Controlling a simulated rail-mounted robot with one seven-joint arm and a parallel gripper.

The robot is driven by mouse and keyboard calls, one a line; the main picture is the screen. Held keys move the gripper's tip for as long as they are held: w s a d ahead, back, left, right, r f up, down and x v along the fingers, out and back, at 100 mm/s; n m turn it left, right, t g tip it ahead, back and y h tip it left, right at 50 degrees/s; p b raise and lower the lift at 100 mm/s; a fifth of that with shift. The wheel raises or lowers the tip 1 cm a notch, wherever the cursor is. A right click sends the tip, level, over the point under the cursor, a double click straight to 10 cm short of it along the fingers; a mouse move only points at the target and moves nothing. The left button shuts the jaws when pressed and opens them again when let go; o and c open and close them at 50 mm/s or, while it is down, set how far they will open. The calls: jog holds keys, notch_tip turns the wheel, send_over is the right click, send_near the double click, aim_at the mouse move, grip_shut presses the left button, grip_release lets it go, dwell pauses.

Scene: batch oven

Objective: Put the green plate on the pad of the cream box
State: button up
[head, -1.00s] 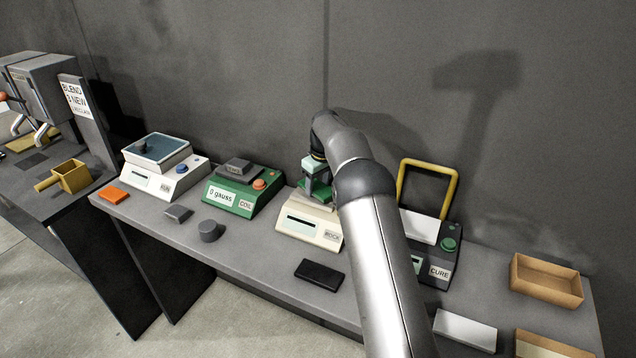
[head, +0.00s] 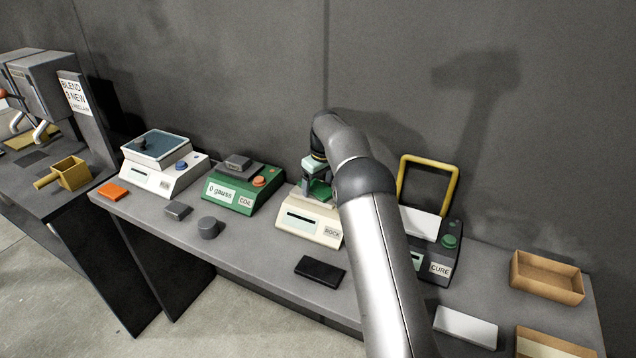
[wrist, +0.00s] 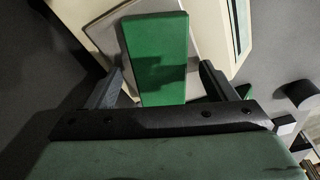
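The green plate (wrist: 160,60) lies over the light grey pad (wrist: 204,40) on top of the cream box (wrist: 108,35) in the wrist view. It overhangs part of the pad, and its full contact with it cannot be judged. In the head view the cream box (head: 308,222), labelled ROCK, has the green plate (head: 320,191) on top, partly hidden by my arm. My gripper (wrist: 163,75) is open, with a finger on each side of the plate and gaps between. In the head view my gripper (head: 312,182) is just above the box.
A black block (head: 320,270) lies in front. Cardboard trays (head: 546,280) are at the far right.

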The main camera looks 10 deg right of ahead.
notch_tip(320, 180, up, 17)
jog(key=s+d, duration=0.1)
jog(key=s, duration=0.1)
jog(key=shift+d+r+b, duration=0.15)
jog(key=shift+d+b, duration=0.1)
jog(key=shift+b, duration=0.05)
